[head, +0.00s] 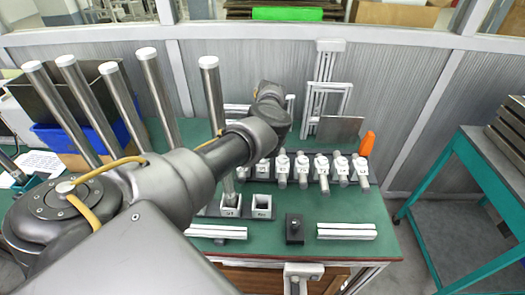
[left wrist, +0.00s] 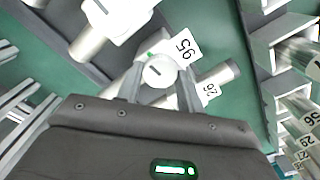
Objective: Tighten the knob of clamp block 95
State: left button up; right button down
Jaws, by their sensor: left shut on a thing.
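Clamp block 95 shows in the left wrist view by its white label (left wrist: 185,48). Its round white knob (left wrist: 158,71) has a dark slot line on its face. My left gripper (left wrist: 159,88) is shut on this knob, with one finger on each side. In the head view my left arm (head: 180,180) reaches over the table, and its gripper is hidden behind the arm. A row of white clamp blocks (head: 321,166) stands on a dark rail; I cannot tell there which is 95. My right gripper is not in view.
A metal cylinder (left wrist: 220,76) by a 26 label lies close beside the knob. A neighbouring clamp block (left wrist: 112,18) is near the left finger. Tall tubes (head: 149,85) stand at the left. Green tabletop (head: 345,207) is free in front of the row.

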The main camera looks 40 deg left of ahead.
pick_arm(q)
jog(key=shift+r+m+p, duration=0.1)
jog(key=shift+m+p, duration=0.25)
jog(key=shift+m, duration=0.25)
jog(key=o, duration=1)
